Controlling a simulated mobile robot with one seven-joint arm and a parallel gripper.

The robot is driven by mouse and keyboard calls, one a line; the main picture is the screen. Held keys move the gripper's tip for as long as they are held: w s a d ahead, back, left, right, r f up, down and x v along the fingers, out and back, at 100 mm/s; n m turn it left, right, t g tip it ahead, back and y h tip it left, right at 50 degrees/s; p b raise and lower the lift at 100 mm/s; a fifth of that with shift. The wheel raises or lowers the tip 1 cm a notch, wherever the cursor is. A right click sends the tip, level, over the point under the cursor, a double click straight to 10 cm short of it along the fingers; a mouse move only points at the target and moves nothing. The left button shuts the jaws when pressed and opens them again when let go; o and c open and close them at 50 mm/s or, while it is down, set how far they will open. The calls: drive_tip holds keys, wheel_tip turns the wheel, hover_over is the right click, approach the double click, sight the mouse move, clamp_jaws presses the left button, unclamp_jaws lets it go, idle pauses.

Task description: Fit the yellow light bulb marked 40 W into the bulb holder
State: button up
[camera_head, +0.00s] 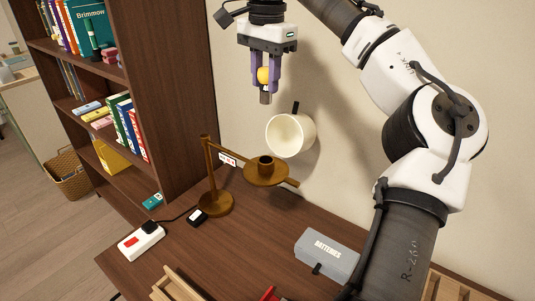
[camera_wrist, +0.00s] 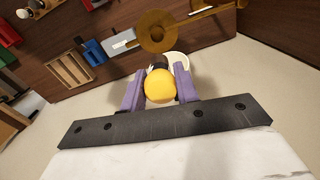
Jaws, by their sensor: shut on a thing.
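My gripper (camera_head: 264,82) is shut on the yellow light bulb (camera_head: 263,74), with a purple finger on each side. The bulb hangs with its dark base downward, high above the desk. It also shows in the wrist view (camera_wrist: 160,84), where its rounded top faces the camera and hides most of its base. Its marking cannot be read. The bulb holder (camera_head: 265,162) is a brown socket on a round plate on the arm of the brown lamp (camera_head: 212,178). It is empty on top, below the gripper. The lamp's plate also shows in the wrist view (camera_wrist: 157,32).
A cream shade (camera_head: 290,135) is at the wall, just right of the holder. A bookshelf (camera_head: 165,90) stands at left.

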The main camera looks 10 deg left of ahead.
sight(267, 104)
wheel_tip(267, 104, down, 17)
drive_tip(key=shift+f+p, duration=0.2)
drive_tip(key=shift+p, duration=0.65)
drive_tip(key=shift+f, duration=0.15)
drive_tip(key=o, duration=0.9)
drive_tip(key=shift+o, duration=0.2)
drive_tip(key=r+b, duration=0.1)
drive_tip(key=r, duration=1.1)
drive_tip(key=shift+s+d+r+b, duration=0.1)
drive_tip(key=shift+d+r+b, duration=0.1)
drive_tip(key=shift+b, duration=0.2)
